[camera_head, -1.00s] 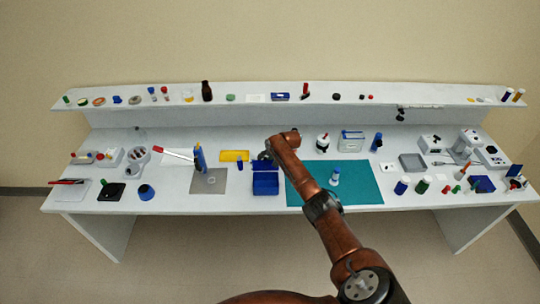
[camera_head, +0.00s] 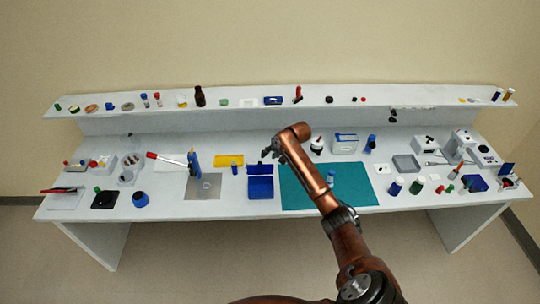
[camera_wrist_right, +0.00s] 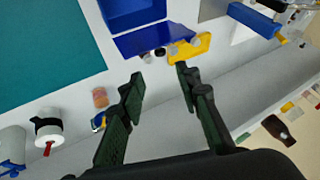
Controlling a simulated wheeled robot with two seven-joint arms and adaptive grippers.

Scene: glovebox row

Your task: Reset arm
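My right arm reaches up from the bottom of the head view over the bench (camera_head: 150,205). Its gripper (camera_head: 270,150) is above the bench, behind the blue open box (camera_head: 261,188). In the right wrist view the two dark fingers (camera_wrist_right: 160,85) stand apart with nothing between them. The blue box (camera_wrist_right: 130,12) and a yellow tray (camera_wrist_right: 188,48) lie beyond the fingertips there; the yellow tray also shows in the head view (camera_head: 229,160). My left gripper is not in either view.
A teal mat (camera_head: 350,185) lies right of the box, with a small bottle (camera_head: 330,178) partly behind my arm. A back shelf (camera_head: 350,97) holds several small items, including a brown bottle (camera_head: 200,97).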

